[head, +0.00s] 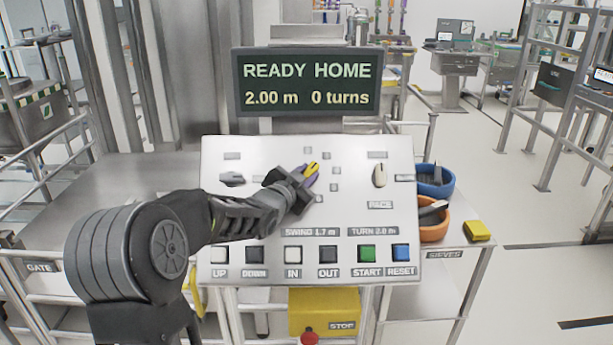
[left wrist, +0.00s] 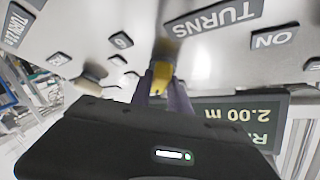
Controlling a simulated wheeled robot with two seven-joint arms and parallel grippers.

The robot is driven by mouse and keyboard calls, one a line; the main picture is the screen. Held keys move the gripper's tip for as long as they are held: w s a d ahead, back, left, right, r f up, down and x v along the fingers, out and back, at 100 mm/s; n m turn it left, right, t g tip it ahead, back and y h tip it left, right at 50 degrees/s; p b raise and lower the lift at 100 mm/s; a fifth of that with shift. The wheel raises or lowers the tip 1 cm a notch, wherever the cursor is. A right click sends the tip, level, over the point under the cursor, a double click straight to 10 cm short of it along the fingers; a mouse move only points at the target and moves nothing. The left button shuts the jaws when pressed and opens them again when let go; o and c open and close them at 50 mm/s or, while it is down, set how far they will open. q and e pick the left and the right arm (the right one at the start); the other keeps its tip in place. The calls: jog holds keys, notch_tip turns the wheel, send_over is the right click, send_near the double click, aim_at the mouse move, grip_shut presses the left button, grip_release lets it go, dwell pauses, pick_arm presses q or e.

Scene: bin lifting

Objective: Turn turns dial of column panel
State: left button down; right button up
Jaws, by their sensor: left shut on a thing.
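The column panel (head: 350,215) is a tilted light-grey board with knobs, small labels and a row of buttons. My left gripper (head: 309,174) reaches in from the left to the panel's upper middle. Its purple fingers are shut on the turns dial (head: 312,166), whose yellow part shows between the tips. In the left wrist view the yellow dial (left wrist: 161,72) sits between the fingers, near the TURNS label (left wrist: 215,17). The gripper hides part of the scale around the dial. The display (head: 308,82) reads READY HOME, 2.00 m, 0 turns. My right gripper is not in view.
A grey knob (head: 232,179) is left of the gripper and a cream knob (head: 379,175) is right, above PACE. Buttons line the panel's lower edge, including green START (head: 367,253). A yellow stop box (head: 323,311) is below. Blue (head: 440,184) and orange (head: 436,232) bowls stand right.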

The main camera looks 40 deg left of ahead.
pick_arm(q)
jog(key=shift+f, duration=0.15)
jog(key=c, duration=1.3)
grip_release()
jog(key=shift+o, duration=0.3)
jog(key=b+v, duration=0.2)
jog(key=v, duration=0.5)
jog(key=shift+s, duration=0.35)
jog(key=shift+d, duration=0.1)
